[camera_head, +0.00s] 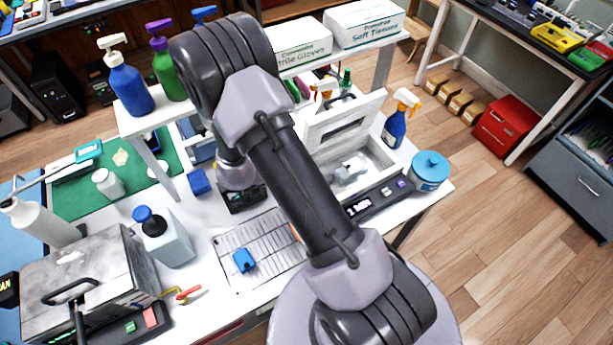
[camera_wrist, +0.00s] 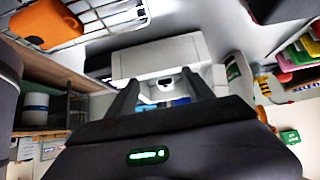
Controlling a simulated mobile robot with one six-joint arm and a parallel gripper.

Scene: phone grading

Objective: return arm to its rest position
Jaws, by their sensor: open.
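My arm (camera_head: 305,195) rises from the lower right of the head view, bends at a high elbow at the upper left and comes down over the white bench. Its wrist (camera_head: 236,172) shows partly behind the forearm, and I cannot make out the fingers there. In the wrist view my gripper (camera_wrist: 162,88) has its two dark fingers apart, with nothing seen held between them. Beyond the fingers is a pale boxy shape (camera_wrist: 160,60), too unclear to name.
A white open-lidded box (camera_head: 365,155), a blue-lidded tub (camera_head: 430,170) and a slotted metal tray (camera_head: 265,240) stand close to my arm. Pump bottles (camera_head: 125,85) stand on a raised shelf at left.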

